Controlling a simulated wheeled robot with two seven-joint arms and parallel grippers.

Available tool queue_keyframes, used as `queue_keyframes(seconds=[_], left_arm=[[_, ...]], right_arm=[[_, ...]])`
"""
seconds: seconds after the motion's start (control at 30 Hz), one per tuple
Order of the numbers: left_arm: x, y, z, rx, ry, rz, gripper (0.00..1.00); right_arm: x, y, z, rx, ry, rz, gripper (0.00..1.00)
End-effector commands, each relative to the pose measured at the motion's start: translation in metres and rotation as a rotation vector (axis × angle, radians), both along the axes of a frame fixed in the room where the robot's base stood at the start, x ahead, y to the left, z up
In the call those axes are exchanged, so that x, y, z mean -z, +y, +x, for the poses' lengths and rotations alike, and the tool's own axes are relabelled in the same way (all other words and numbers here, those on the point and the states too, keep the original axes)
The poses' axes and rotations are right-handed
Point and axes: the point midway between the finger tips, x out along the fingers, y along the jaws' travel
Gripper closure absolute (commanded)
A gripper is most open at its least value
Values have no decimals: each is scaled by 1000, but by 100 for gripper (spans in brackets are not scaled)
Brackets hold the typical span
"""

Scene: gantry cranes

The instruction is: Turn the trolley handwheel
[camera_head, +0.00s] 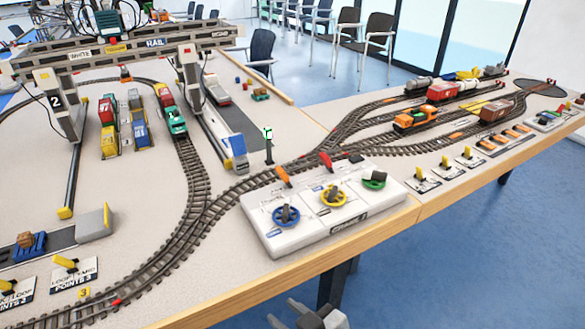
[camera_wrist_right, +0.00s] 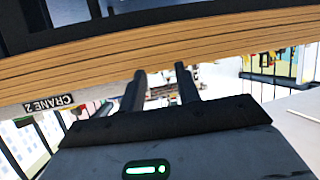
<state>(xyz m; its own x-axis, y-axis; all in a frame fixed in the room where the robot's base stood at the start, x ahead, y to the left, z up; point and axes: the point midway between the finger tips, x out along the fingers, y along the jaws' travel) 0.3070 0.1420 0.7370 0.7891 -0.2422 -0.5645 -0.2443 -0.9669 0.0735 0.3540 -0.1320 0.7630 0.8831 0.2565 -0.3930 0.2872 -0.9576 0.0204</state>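A white control box (camera_head: 300,235) sits at the table's front edge, with a dark label on its front. It carries a blue handwheel (camera_head: 286,216), a yellow handwheel (camera_head: 333,196) and a green handwheel (camera_head: 374,180). The print beside the wheels is too small to tell which is the trolley's. My right gripper (camera_head: 308,314) is low at the bottom of the head view, in front of and below the table edge, apart from the box. In the right wrist view its two dark fingers (camera_wrist_right: 160,88) stand apart with nothing between them. My left gripper is not in view.
The wooden table edge (camera_head: 300,274) lies between my right gripper and the box; it spans the right wrist view (camera_wrist_right: 90,75). Orange and red levers (camera_head: 283,175) stand behind the wheels. A gantry crane (camera_head: 120,48) and tracks fill the left.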

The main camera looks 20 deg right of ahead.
Motion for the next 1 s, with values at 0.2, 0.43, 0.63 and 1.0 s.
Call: queue_keyframes(seconds=[0.2,0.43,0.63,1.0], left_arm=[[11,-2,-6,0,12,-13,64],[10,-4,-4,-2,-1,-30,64],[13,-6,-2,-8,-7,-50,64],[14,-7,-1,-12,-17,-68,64]], right_arm=[[-105,60,108,-326,-668,-126,67],[-152,121,134,-1007,-1094,-392,67],[-132,65,174,-1621,-889,-809,67],[-220,-179,221,-1750,245,-1273,67]])
